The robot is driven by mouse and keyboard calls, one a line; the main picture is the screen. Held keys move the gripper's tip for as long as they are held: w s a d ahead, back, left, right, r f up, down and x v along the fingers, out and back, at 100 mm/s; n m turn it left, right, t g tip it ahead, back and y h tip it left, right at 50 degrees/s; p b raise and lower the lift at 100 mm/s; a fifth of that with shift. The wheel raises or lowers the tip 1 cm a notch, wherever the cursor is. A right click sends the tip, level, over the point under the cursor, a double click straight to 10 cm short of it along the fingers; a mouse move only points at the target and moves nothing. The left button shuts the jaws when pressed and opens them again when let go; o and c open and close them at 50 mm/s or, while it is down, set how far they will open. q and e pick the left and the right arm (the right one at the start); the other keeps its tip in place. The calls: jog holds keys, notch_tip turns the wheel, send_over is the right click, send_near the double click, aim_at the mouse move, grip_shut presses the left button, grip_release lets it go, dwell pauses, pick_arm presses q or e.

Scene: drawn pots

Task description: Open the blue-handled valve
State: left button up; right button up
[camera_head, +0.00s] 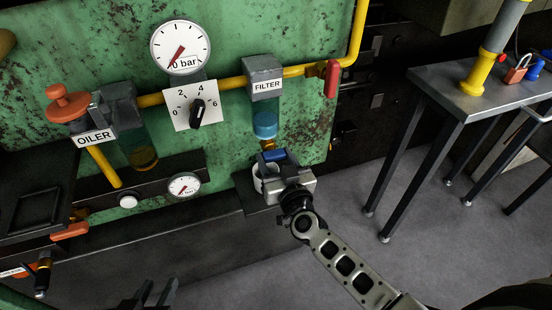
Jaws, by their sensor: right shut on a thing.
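The blue-handled valve (273,155) is at the lower end of the filter, below its blue bowl (265,124). Only part of its blue handle shows above my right gripper. My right gripper (268,166) is shut on the blue handle, and its body hides the lower part of the valve. The handle's exact angle is hard to tell. My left gripper (152,292) shows only its fingers at the bottom edge, apart and empty, well away from the valve.
A green panel carries a yellow pipe (152,100), a large gauge (180,47), a dial (196,112), a red-handled valve (331,79) and an oiler (118,107). A small gauge (185,186) sits lower. A metal table (455,92) stands right. Grey floor between is clear.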

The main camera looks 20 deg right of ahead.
jog(key=m, duration=0.3)
jog(key=shift+m, duration=0.4)
jog(key=m, duration=0.4)
jog(key=shift+f+m, duration=0.1)
jog(key=shift+m, duration=0.2)
jog(key=m, duration=0.2)
jog(key=shift+d+m, duration=0.1)
jog(key=shift+m, duration=0.3)
jog(key=m+b, duration=0.1)
jog(key=m, duration=0.2)
pick_arm(q)
jog(key=shift+f+b, duration=0.25)
jog(key=shift+b, duration=0.1)
pick_arm(e)
jog(key=shift+m, duration=1.5)
pick_arm(q)
jog(key=shift+f, duration=0.1)
pick_arm(e)
jog(key=o, duration=1)
